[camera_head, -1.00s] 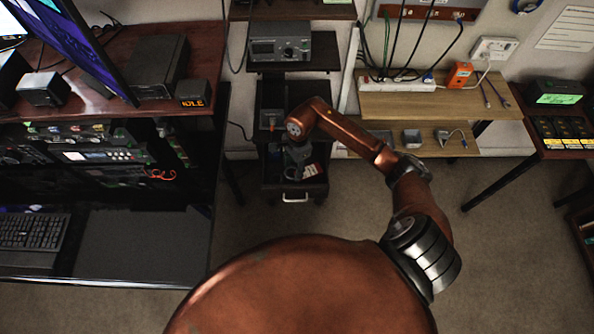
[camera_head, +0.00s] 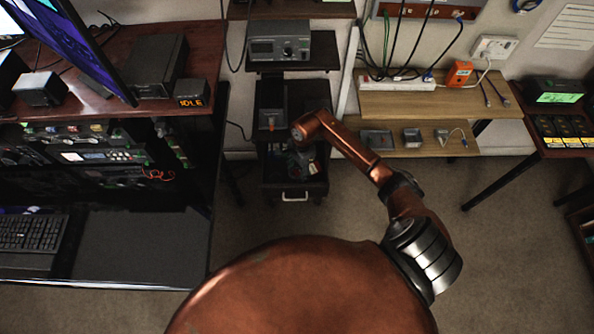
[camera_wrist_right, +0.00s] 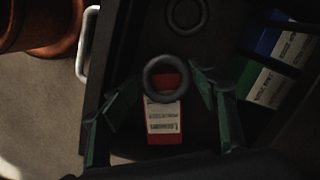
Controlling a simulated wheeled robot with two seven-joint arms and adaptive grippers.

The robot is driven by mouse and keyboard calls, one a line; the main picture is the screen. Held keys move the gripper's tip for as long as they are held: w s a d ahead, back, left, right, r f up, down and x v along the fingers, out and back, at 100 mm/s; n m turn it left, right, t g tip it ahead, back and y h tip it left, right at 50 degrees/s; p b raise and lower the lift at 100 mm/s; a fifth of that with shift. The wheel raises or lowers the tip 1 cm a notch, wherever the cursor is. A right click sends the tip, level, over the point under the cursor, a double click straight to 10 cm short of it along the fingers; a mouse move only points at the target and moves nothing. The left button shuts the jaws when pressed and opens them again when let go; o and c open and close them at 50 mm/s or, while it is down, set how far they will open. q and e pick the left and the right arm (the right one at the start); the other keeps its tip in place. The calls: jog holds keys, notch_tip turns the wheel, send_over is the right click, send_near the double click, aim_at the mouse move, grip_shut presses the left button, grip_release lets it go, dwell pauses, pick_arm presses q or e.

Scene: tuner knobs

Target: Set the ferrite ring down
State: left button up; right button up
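A dark ferrite ring (camera_wrist_right: 161,79) shows in the right wrist view, overlapping the upper end of a red box with a white label (camera_wrist_right: 164,120). I cannot tell whether it touches the box. My right gripper (camera_wrist_right: 166,86) has its two fingers spread, one on each side of the ring, with visible gaps. A second dark ring (camera_wrist_right: 186,14) is at the top of that view. In the head view my right gripper (camera_head: 302,163) is over the open drawer of the black cart and hides part of its contents. My left gripper is not in view.
The drawer's pale handle (camera_head: 294,197) faces the front. Blue (camera_wrist_right: 292,38) and green (camera_wrist_right: 263,84) labelled boxes lie at the drawer's right side. A wooden shelf (camera_head: 455,144) stands right of the cart, and a desk with equipment stands left. The floor in front is clear.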

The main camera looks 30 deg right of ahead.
jog(key=shift+w+r, duration=0.1)
jog(key=shift+w, duration=0.05)
jog(key=shift+r, duration=0.2)
notch_tip(320, 180, up, 12)
jog(key=d+p, duration=0.1)
jog(key=shift+d+f, duration=0.15)
jog(key=shift+d, duration=0.05)
dwell(0.3)
